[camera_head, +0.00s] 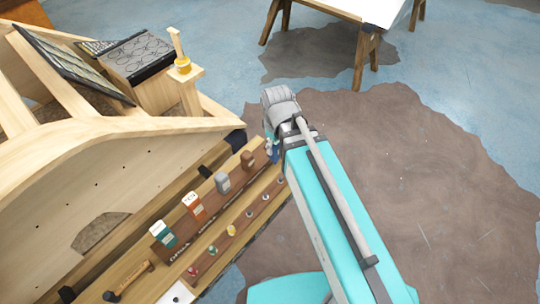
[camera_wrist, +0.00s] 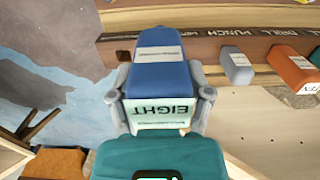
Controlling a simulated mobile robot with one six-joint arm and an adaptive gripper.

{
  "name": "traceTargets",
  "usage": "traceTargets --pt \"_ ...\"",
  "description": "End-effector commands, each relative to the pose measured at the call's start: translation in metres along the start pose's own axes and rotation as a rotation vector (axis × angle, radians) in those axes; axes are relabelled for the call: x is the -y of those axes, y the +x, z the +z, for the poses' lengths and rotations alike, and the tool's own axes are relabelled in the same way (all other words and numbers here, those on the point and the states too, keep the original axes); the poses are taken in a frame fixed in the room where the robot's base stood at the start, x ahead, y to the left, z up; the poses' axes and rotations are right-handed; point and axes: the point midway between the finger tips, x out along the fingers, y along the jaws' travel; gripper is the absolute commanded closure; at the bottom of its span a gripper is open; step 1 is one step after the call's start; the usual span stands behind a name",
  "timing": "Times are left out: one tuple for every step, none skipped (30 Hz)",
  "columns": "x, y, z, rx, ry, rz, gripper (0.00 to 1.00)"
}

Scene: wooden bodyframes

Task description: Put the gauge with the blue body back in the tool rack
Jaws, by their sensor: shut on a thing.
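The gauge with the blue body (camera_wrist: 158,62) is between my gripper's two grey fingers (camera_wrist: 159,84) in the wrist view. Its pale end reads EIGHT, upside down in that view. The gauge overlaps the brown lettered strip of the tool rack (camera_wrist: 215,47); whether it touches the rack or sits in a slot is hidden. In the head view, a small blue part of the gauge (camera_head: 275,152) shows beside my arm, at the far end of the rack (camera_head: 215,235). My fingers are mostly hidden there.
Floor to the right is clear.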

Motion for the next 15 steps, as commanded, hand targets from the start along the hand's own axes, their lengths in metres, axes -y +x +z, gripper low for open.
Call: traceTargets --pt "0.000 0.000 0.000 0.000 0.000 0.000 0.96" --pt "0.000 0.000 0.000 0.000 0.000 0.000 0.96" --pt "0.000 0.000 -0.001 0.000 0.000 0.000 0.96" --pt "-0.001 0.000 -0.001 0.000 0.000 0.000 0.96" --pt "-0.001 0.001 -0.002 0.000 0.000 0.000 0.96" --pt "-0.002 0.002 -0.003 0.000 0.000 0.000 0.96" --pt "-0.003 0.003 -0.004 0.000 0.000 0.000 0.96" --pt "-0.005 0.004 -0.006 0.000 0.000 0.000 0.96" --pt "-0.007 0.006 -0.009 0.000 0.000 0.000 0.96" --pt "-0.009 0.007 -0.012 0.000 0.000 0.000 0.96" --pt "-0.012 0.009 -0.015 0.000 0.000 0.000 0.96" --pt "-0.015 0.012 -0.019 0.000 0.000 0.000 0.96" --pt "-0.018 0.014 -0.022 0.000 0.000 0.000 0.96" --pt "-0.022 0.017 -0.026 0.000 0.000 0.000 0.96" --pt "-0.026 0.020 -0.031 0.000 0.000 0.000 0.96"
